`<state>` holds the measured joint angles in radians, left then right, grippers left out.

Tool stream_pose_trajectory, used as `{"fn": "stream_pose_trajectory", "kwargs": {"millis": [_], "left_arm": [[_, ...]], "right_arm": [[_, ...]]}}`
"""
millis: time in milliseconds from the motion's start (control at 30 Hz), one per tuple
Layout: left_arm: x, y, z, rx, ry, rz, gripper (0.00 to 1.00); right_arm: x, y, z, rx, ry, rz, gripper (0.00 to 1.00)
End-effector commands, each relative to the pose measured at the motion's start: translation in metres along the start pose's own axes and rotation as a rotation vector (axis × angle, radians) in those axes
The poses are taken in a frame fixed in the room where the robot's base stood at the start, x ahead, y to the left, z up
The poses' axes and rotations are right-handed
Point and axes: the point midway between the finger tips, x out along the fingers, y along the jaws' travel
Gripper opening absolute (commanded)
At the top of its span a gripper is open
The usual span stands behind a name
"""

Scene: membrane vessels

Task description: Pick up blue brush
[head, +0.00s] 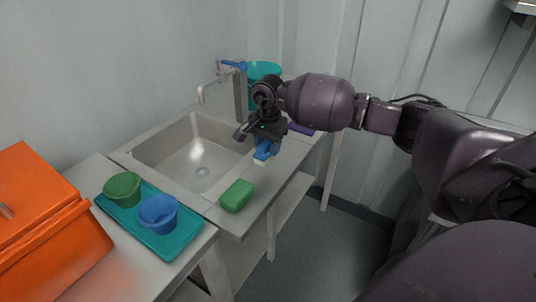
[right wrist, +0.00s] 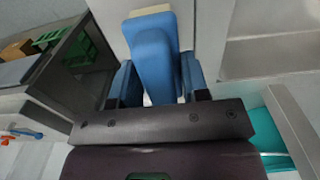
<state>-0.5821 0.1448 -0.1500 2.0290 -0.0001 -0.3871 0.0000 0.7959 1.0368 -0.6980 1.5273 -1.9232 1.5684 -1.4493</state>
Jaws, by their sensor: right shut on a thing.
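The blue brush (head: 263,149) is held by my right gripper (head: 262,140) over the counter, just right of the sink. It hangs below the jaws with a pale bristle end. In the right wrist view the brush (right wrist: 154,62) fills the space between the two fingers of the gripper (right wrist: 155,85), which are shut on it. Part of the brush is hidden by the fingers. I cannot tell the exact gap between brush and counter. My left gripper does not show.
A sink (head: 200,165) with a tap (head: 213,80) is beside the brush. A green block (head: 237,196) lies on the counter front. A teal tray (head: 152,236) holds a green cup (head: 122,188) and a blue cup (head: 158,213). An orange box (head: 50,235) and a teal bucket (head: 265,70) stand nearby.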

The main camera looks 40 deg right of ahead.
Motion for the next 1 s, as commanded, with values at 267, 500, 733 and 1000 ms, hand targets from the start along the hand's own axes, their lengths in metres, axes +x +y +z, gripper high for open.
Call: {"fn": "stream_pose_trajectory", "kwargs": {"millis": [267,500,733,1000], "left_arm": [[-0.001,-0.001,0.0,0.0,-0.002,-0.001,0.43],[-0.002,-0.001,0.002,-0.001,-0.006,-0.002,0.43],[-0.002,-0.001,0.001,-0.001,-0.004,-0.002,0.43],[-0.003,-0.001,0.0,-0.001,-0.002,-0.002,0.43]], "right_arm": [[-0.077,0.0,-0.001,0.0,0.004,-0.004,0.17],[-0.127,0.0,0.0,0.0,0.003,-0.003,0.17],[-0.152,0.0,0.0,0.001,0.002,-0.001,0.17],[-0.158,0.0,0.0,0.0,0.0,0.0,0.17]]}}
